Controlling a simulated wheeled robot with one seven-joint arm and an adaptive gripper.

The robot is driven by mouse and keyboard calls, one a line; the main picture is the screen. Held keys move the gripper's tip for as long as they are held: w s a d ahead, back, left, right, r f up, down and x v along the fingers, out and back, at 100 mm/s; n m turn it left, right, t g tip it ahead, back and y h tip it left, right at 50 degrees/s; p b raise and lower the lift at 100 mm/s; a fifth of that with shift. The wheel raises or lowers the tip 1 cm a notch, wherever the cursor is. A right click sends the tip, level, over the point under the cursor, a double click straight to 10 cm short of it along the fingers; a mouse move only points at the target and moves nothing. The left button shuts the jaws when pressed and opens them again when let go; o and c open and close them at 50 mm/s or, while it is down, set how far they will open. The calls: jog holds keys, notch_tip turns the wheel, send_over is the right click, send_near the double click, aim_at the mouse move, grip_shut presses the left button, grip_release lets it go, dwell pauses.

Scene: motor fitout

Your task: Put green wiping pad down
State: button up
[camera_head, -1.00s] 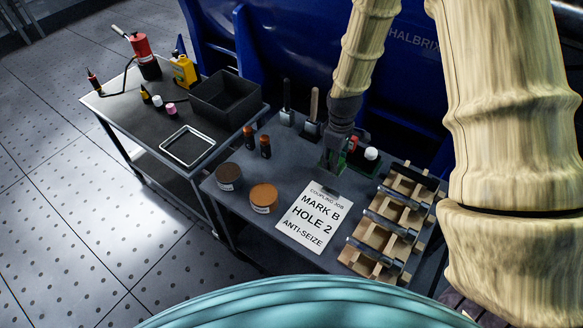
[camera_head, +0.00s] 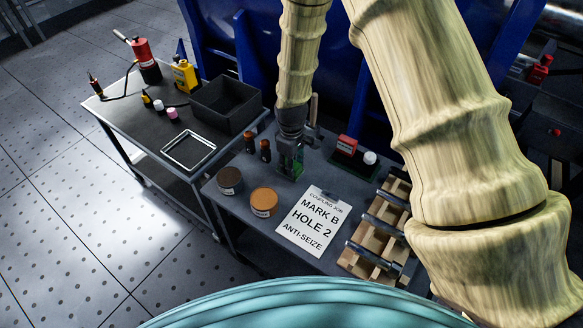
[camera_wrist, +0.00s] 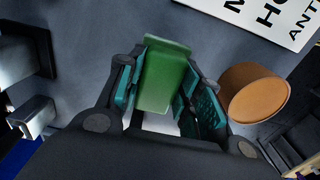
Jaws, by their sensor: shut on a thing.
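My gripper (camera_head: 288,168) is over the grey bench (camera_head: 238,208), left of the white job card. It is shut on the green wiping pad (camera_wrist: 164,78), which sits between the two finger pads in the wrist view. In the head view only a small green part of the pad (camera_head: 298,170) shows beside the fingers. The gap between the pad and the bench top is hard to tell.
The card (camera_head: 312,216) lies in front and right. An orange-lidded tin (camera_head: 264,200) and a brown-lidded tin (camera_head: 229,179) stand front-left. A wooden rack (camera_head: 377,235) is at right. Bare bench lies between the gripper and card.

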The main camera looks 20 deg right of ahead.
jog(key=shift+f, duration=1.15)
jog(key=shift+f, duration=0.15)
jog(key=o, duration=1)
notch_tip(320, 180, up, 12)
jog(key=shift+r+b, duration=0.15)
jog(key=shift+b, duration=0.15)
